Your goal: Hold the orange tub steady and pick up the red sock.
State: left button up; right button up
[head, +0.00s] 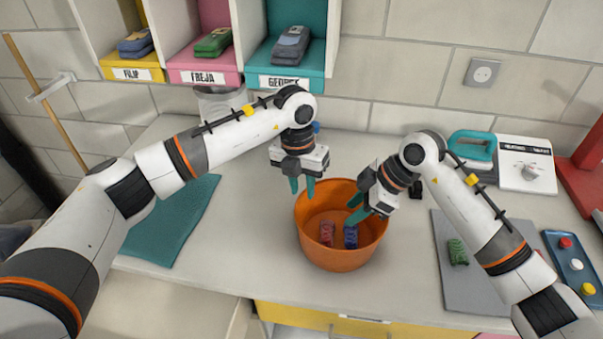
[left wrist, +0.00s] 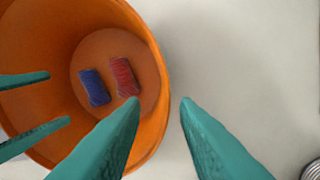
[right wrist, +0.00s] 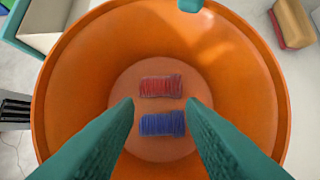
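The orange tub (head: 337,259) stands upright on the counter. Inside, on its floor, lie the red sock (head: 327,232) and a blue sock (head: 350,236), side by side. Both also show in the right wrist view, the red sock (right wrist: 161,87) above the blue sock (right wrist: 162,124). My left gripper (head: 303,187) is open and empty at the tub's left back rim; in the left wrist view its fingers (left wrist: 160,112) lie on either side of the tub wall. My right gripper (head: 355,208) is open and empty over the tub's right side, pointing down into it. Whether either touches the tub is unclear.
A green sock (head: 457,252) lies on a grey mat (head: 446,287) at right. A teal cloth (head: 172,222) lies left. Labelled cubbies (head: 290,82) with socks hang above.

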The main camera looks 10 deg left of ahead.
aim_at(328, 231)
pick_arm(q)
jog(key=f, duration=0.8)
jog(key=shift+s+d+f, duration=0.1)
jog(key=shift+d+f, duration=0.1)
jog(key=shift+d, duration=0.15)
grip_shut()
pick_arm(e)
jog(key=shift+o, duration=1)
jog(key=o, duration=0.6)
jog(key=shift+s+d+r, duration=0.25)
jog(key=shift+d+r, duration=0.4)
jog(key=shift+r, duration=0.25)
jog(key=shift+c, duration=0.2)
jog(key=o, duration=0.3)
jog(key=shift+s, duration=0.15)
jog(key=shift+o, duration=0.6)
jog(key=x, duration=0.6)
jog(key=shift+a+f, duration=0.2)
jog(key=shift+a, duration=0.05)
jog(key=shift+w+x, duration=0.2)
jog(key=shift+x, duration=1.05)
jog(key=shift+w+x, duration=0.2)
jog(key=shift+x, duration=1.05)
